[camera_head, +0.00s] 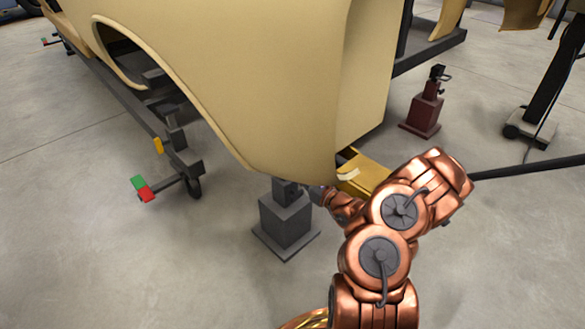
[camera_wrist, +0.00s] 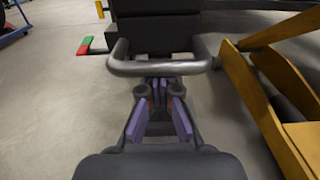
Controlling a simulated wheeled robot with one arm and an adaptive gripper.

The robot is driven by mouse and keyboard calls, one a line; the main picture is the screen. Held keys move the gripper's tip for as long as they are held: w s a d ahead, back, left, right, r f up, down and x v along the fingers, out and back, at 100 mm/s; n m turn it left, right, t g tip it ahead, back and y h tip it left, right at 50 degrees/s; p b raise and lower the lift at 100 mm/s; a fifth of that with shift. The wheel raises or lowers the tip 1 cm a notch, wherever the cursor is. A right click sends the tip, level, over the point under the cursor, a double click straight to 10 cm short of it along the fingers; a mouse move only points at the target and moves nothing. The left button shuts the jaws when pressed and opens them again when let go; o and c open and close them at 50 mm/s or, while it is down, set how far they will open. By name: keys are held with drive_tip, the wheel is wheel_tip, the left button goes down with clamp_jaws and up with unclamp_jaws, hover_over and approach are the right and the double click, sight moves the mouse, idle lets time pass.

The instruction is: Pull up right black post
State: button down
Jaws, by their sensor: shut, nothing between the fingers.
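A dark grey post (camera_head: 286,218) with a square base plate stands on the floor under the corner of the tan shell. Its dark upper part (camera_head: 287,188) reaches up beneath the shell. In the wrist view, a dark block (camera_wrist: 152,35) with a grey handle loop (camera_wrist: 160,69) fills the top middle. My gripper (camera_head: 318,194) is beside the post's upper part, on its right, partly hidden by my copper arm. In the wrist view my gripper (camera_wrist: 160,98) has its purple pads close together just in front of the handle bar. It is shut and holds nothing; contact with the handle cannot be told.
The tan shell (camera_head: 260,80) hangs over the post. A yellow box-like part (camera_head: 365,172) is right of my gripper, also in the wrist view (camera_wrist: 265,110). A dark red post (camera_head: 423,112) stands behind right. A dark frame rail (camera_head: 120,92) runs left. Front-left floor is clear.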

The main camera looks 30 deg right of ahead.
drive_tip(key=shift+r+p, duration=2.3)
drive_tip(key=shift+r, duration=1.55)
drive_tip(key=shift+f, duration=0.2)
drive_tip(key=shift+f, duration=1.15)
drive_tip(key=p+v, duration=0.7)
drive_tip(key=v, duration=0.2)
